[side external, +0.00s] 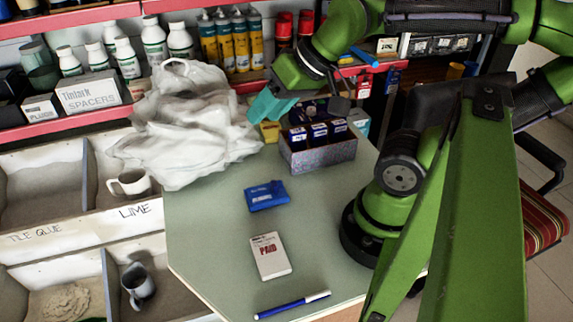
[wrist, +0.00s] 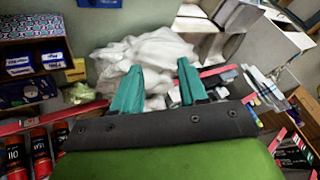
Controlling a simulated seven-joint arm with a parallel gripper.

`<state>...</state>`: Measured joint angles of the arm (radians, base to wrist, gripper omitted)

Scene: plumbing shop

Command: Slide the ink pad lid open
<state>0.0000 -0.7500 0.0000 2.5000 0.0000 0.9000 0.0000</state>
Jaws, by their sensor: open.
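A flat white case marked PAID in red (side external: 270,257) lies on the green table; it may be the ink pad, and it looks shut. A small blue flat packet or case with a pale label (side external: 267,196) lies behind it; I cannot tell for sure which is the ink pad. A blue item at the top edge of the wrist view (wrist: 99,3) appears to be this blue one. My gripper (side external: 266,112) is well above and behind both, near the plastic bag. Its teal fingers (wrist: 160,65) are apart with nothing between them.
A crumpled white plastic bag (side external: 187,125) lies at the table's back left. A patterned box of dark blue cartons (side external: 318,155) stands at the back right. A blue marker (side external: 292,305) lies at the front edge. Shelves of bottles (side external: 152,38) are behind. The table's left middle is clear.

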